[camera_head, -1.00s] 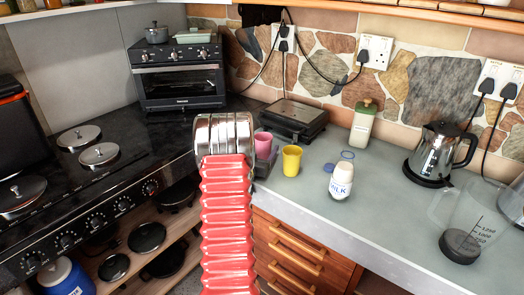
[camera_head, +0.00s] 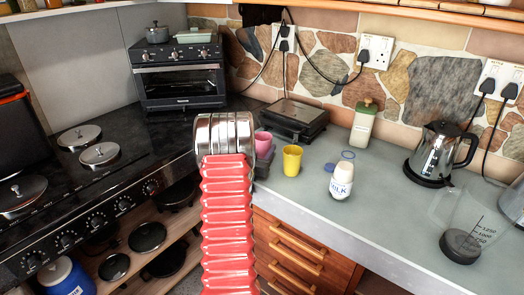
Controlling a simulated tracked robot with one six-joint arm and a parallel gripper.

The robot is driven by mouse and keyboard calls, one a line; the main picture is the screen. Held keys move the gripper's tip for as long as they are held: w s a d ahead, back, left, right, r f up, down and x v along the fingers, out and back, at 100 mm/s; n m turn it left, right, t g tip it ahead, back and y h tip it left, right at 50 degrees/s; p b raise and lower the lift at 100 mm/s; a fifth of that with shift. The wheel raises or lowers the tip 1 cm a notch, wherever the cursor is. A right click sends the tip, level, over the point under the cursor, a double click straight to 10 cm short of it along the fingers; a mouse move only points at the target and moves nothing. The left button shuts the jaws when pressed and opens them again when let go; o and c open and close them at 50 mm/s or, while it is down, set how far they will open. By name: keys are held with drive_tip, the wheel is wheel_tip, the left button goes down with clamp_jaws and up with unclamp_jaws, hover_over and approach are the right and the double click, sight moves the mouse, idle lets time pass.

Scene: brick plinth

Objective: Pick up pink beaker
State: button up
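The pink beaker (camera_head: 263,143) stands upright on the grey counter (camera_head: 350,225), near its left end. My red ribbed arm with its silver end partly covers its left side. A yellow beaker (camera_head: 292,160) stands just to its right and a little nearer. My gripper's fingers do not show in this view, so I cannot tell whether it is open or shut.
A black grill (camera_head: 297,118) stands behind. A kettle (camera_head: 436,150) and a clear jug (camera_head: 468,225) stand far right.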

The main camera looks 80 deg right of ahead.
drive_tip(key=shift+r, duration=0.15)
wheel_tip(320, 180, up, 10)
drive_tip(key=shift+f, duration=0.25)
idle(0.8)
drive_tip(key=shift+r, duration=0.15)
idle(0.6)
